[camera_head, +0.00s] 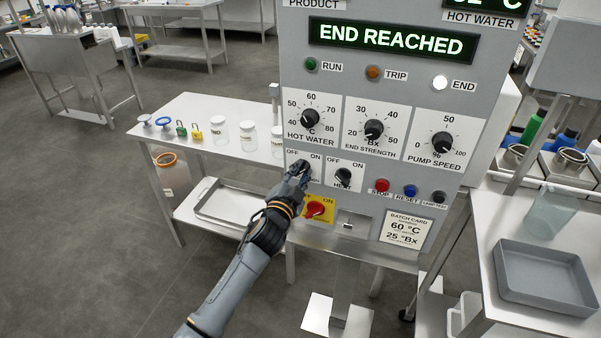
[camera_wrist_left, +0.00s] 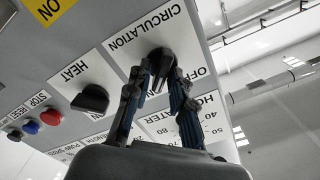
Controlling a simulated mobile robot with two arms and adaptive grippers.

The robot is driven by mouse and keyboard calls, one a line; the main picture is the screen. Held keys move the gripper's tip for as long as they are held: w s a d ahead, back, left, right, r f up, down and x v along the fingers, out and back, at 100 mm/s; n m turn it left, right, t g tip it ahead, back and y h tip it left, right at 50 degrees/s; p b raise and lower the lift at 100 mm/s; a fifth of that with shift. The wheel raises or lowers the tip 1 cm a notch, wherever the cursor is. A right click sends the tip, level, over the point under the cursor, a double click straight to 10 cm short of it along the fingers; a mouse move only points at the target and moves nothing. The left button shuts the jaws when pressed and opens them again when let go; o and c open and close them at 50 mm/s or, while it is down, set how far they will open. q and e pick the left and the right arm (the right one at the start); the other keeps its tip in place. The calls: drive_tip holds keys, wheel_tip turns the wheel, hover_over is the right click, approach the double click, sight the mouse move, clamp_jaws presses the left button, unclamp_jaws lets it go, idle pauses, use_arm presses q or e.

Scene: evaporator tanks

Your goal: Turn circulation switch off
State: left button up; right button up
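The circulation switch (camera_head: 303,166) is a black knob on a white plate marked OFF and ON, at the lower left of the grey control panel. My left gripper (camera_head: 300,172) is at this knob and partly covers it and its label in the head view. In the left wrist view the knob (camera_wrist_left: 160,62) sits between the two fingertips (camera_wrist_left: 160,75), which close in on its sides and appear to touch it. Which mark the knob points to is hard to tell. My right gripper is not in view.
The heat switch (camera_head: 343,176) is just right of my gripper, and a red rotary switch (camera_head: 316,210) on yellow is just below. Red, blue and black buttons follow to the right. The display (camera_head: 392,40) reads END REACHED, and the white END lamp (camera_head: 440,82) looks lit.

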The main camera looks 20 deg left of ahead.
use_arm(q)
clamp_jaws()
